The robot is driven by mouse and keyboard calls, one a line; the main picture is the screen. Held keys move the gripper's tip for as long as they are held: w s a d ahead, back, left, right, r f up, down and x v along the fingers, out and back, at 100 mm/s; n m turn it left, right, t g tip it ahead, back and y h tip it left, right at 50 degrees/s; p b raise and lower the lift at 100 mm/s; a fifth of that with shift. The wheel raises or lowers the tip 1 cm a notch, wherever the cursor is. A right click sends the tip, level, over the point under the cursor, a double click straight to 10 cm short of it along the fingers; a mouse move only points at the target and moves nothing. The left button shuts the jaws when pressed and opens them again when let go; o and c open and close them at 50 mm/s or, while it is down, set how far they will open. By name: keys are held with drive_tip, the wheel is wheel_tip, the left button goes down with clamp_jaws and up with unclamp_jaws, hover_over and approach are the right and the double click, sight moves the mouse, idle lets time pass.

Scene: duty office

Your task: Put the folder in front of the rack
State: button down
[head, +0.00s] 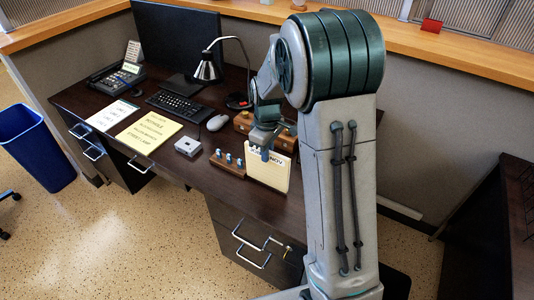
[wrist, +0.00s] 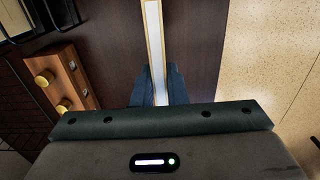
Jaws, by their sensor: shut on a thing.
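The cream folder (head: 272,176), with dark lettering along its top, stands upright near the desk's front edge. I cannot tell whether its lower edge touches the desk. My gripper (head: 265,153) is shut on its top edge. In the wrist view the folder (wrist: 156,45) shows edge-on between my two fingers (wrist: 158,88). A small wooden stand with several blue-topped stamps (head: 229,163) is just left of the folder. Black wire bars (wrist: 22,100) show at the left of the wrist view; I cannot tell if they are the rack. My arm hides part of the desk behind.
A wooden block with brass knobs (wrist: 63,78) lies behind the folder. A grey box (head: 188,147), yellow pad (head: 149,135), mouse (head: 217,123), keyboard (head: 176,105) and lamp (head: 207,70) stand to the left. The desk's front edge is close to the folder.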

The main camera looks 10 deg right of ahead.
drive_tip(key=shift+f, duration=0.6)
drive_tip(key=c, duration=1.5)
unclamp_jaws()
drive_tip(key=shift+f, duration=0.15)
drive_tip(key=shift+o, duration=0.2)
wheel_tip(320, 180, up, 12)
drive_tip(key=s+r+m+t, duration=0.1)
drive_tip(key=s+m, duration=0.8)
drive_tip(key=s, duration=1.3)
drive_tip(key=shift+s+r+t, duration=0.2)
drive_tip(key=shift+s+t, duration=0.1)
drive_tip(key=shift+t, duration=0.6)
